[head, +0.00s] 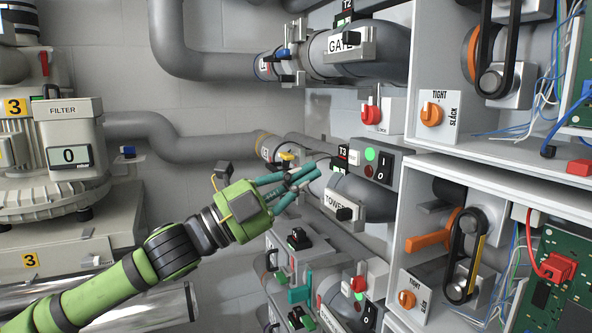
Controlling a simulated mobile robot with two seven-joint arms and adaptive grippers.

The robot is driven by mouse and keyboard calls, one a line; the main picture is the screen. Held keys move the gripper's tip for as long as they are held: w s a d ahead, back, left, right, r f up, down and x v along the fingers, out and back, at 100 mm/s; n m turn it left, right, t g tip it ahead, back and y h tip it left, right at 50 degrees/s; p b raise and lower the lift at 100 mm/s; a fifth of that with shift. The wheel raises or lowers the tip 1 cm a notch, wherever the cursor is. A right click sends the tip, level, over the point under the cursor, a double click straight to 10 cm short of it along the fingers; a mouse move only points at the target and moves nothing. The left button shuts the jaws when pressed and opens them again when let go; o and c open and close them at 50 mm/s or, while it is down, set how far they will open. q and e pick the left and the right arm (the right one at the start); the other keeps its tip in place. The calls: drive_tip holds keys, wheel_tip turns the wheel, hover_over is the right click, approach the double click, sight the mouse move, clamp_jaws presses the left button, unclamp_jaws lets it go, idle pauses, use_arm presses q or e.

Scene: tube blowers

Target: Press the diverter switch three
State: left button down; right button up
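A grey box with a black rocker switch (384,167), a green light and a red light stands on the right of the middle, beside a small T3 label (342,152). I cannot read a name on the switch itself. My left gripper (312,172) has teal fingers with their tips close together, and nothing shows between them. It is left of the switch box and appears apart from it, in front of the pipe marked TOWER (335,201). It hides part of that pipe. My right gripper is out of view.
Above is a pipe marked GATE (343,45) with a red knob (372,115) below it. Another rocker switch (370,313) sits lower down. Open cabinets with belts and wires (520,150) stand at right. A filter unit (68,108) stands at left.

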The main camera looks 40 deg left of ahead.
use_arm(q)
drive_tip(key=shift+s+a, duration=0.15)
drive_tip(key=shift+s, duration=0.3)
idle(0.4)
